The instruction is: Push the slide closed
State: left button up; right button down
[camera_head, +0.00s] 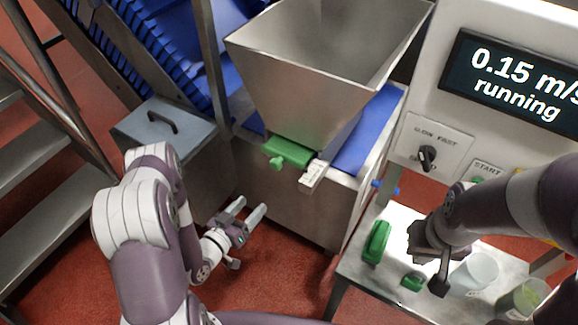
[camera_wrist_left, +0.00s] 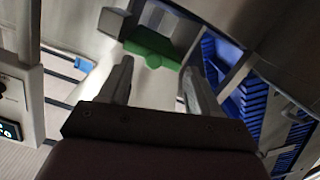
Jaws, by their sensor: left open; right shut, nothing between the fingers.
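The green slide (camera_head: 289,152) with its small green knob sits under the mouth of the steel hopper (camera_head: 325,75), at the hopper's lower left. A pale block (camera_head: 313,174) is beside the slide on its right. The slide (camera_wrist_left: 150,45) also shows in the left wrist view, beyond the fingers. My left gripper (camera_head: 245,211) is open and empty, below and in front of the slide and apart from it. It also shows in the left wrist view (camera_wrist_left: 155,85). My right gripper (camera_head: 434,272) is shut and empty above the small table at the right.
The small steel table (camera_head: 358,271) holds a green block (camera_head: 377,242), a smaller green piece (camera_head: 412,281), a white cup (camera_head: 476,273) and a clear cup (camera_head: 524,298). The control panel (camera_head: 436,143) reads 0.15 and running. A grey box (camera_head: 163,130) stands left. Blue belts (camera_head: 366,130) run behind the hopper.

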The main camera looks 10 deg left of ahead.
aim_at(274, 168)
pick_arm(q)
jog(key=shift+t, duration=0.8)
jog(key=r+x, duration=0.1)
jog(key=x, duration=0.7)
jog(key=r+x, duration=0.1)
jog(key=x, duration=0.3)
jog(key=shift+w+r, duration=0.4)
grip_shut()
jog(key=b+x, duration=0.2)
jog(key=x, duration=0.2)
jog(key=shift+f, duration=0.1)
jog(key=shift+w, duration=0.2)
